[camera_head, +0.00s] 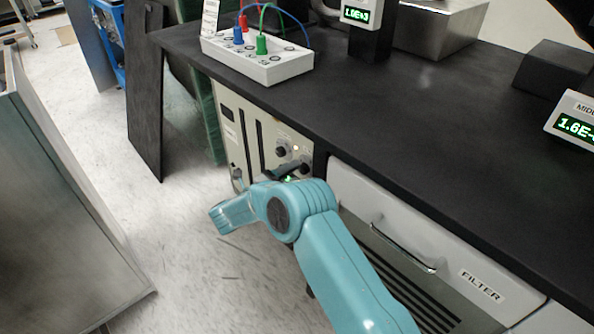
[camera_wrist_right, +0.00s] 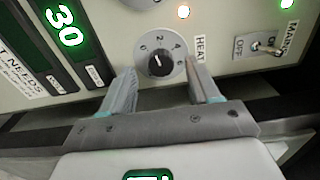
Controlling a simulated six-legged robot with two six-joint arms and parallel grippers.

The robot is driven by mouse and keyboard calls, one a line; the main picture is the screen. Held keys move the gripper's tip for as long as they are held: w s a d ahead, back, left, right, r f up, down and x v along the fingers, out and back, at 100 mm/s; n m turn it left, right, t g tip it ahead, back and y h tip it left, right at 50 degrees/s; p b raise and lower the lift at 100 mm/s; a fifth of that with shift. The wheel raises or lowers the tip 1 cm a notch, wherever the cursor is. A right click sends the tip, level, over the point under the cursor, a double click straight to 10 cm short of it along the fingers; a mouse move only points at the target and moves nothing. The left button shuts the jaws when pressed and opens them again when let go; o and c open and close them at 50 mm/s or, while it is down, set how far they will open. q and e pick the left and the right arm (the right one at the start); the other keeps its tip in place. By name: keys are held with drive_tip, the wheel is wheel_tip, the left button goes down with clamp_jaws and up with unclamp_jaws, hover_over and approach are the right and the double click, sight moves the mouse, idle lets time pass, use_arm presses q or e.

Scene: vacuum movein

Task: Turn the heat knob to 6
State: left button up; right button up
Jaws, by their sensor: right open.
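The heat knob (camera_wrist_right: 160,65) is a small round black knob with a white pointer mark on a pale dial, beside the HEAT label (camera_wrist_right: 200,48). Digits 2 and 4 show on the dial. The pointer tilts up and left in the right wrist view, near the 2; the exact setting is hard to read. My right gripper (camera_wrist_right: 161,70) is open, with one finger on each side of the knob; contact cannot be told. In the head view my right gripper (camera_head: 283,172) is at the cream panel (camera_head: 262,135), partly hidden by my teal arm. My left gripper is out of view.
A MAINS toggle switch (camera_wrist_right: 266,46) sits right of the knob, and a green 30 display (camera_wrist_right: 65,25) sits left. The black bench top (camera_head: 420,110) overhangs the panel. A FILTER drawer (camera_head: 440,265) with a metal handle is to the right. Open floor lies left.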

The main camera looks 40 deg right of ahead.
drive_tip(key=s+a+p, duration=0.1)
drive_tip(key=a+p, duration=0.1)
drive_tip(key=a, duration=1.1)
drive_tip(key=shift+a, duration=0.35)
drive_tip(key=d+n+b, duration=0.1)
drive_tip(key=d+n, duration=0.3)
drive_tip(key=n, duration=0.5)
drive_tip(key=d+n+b, duration=0.2)
drive_tip(key=d+n, duration=0.3)
drive_tip(key=n, duration=0.4)
drive_tip(key=w+d+n+b, duration=0.1)
drive_tip(key=d+n+b, duration=0.1)
drive_tip(key=d+n, duration=0.3)
drive_tip(key=shift+d+n, duration=0.15)
drive_tip(key=shift+n, duration=0.85)
drive_tip(key=shift+d+n, duration=0.1)
drive_tip(key=shift+n, duration=0.9)
drive_tip(key=shift+d+r, duration=0.15)
drive_tip(key=shift+d, duration=0.55)
drive_tip(key=c, duration=1)
